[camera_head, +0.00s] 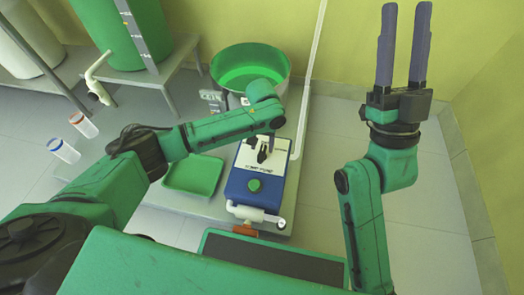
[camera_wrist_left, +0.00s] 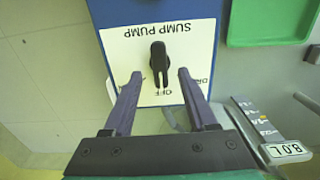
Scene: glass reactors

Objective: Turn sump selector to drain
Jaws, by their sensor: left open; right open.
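The sump selector (camera_wrist_left: 159,62) is a black lever on a white plate marked SUMP PUMP (camera_wrist_left: 120,48). In the left wrist view its narrow end points down at the OFF mark; a partly hidden label starting "DR" is to the right. The plate is on top of a blue pump box (camera_head: 238,187). My left gripper (camera_head: 263,148) is over the box; in the left wrist view its two open fingers (camera_wrist_left: 160,82) stand either side of the lever, with gaps on both sides. My right gripper (camera_head: 404,45) is open, empty and raised, fingers up, at the right.
A green tray (camera_head: 194,175) lies left of the pump box. A round green tub (camera_head: 250,67) stands behind it. A white pipe (camera_head: 308,90) rises beside the box. Two small containers (camera_head: 83,124) (camera_head: 64,151) are at the left.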

